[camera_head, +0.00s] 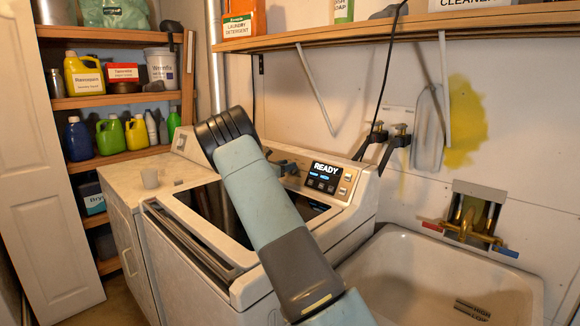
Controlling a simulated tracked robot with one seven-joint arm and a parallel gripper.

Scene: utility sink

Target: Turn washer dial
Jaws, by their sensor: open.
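The white washer (352,207) stands in the middle, with a dark glass lid and a raised control panel at its back. The panel's lit display (326,170) reads "READY", with small buttons beside and below it. My arm reaches up from the bottom and bends over the washer. My gripper (287,167) shows only as a small dark shape at the panel, left of the display, partly behind my forearm. It is open. I cannot make out the dial clearly; my gripper and arm cover that part of the panel. Whether they touch is unclear.
A utility sink (412,240) with a red- and blue-handled faucet (468,232) stands at the right. A wall shelf (380,32) runs above the washer.

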